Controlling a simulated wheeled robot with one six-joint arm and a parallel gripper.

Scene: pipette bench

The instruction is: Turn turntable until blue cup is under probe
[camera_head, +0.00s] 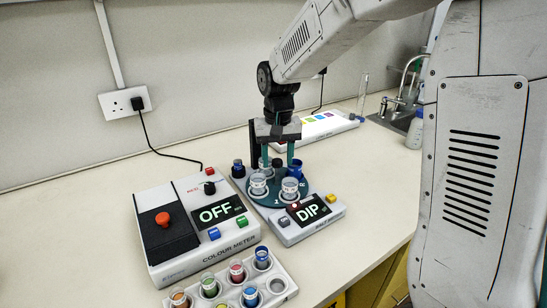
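The teal turntable (275,203) sits on a white dip unit (305,232) whose screen reads DIP. The blue cup (296,168) stands at the turntable's back right, close to my right finger. A dark upright post (253,145) stands behind my gripper; the probe tip cannot be made out.
A white colour meter (190,235) reading OFF, with a red button, stands at left. A white rack (283,292) of coloured vials is in front. A colour-patch strip (330,127) lies behind; a sink (397,115) is back right.

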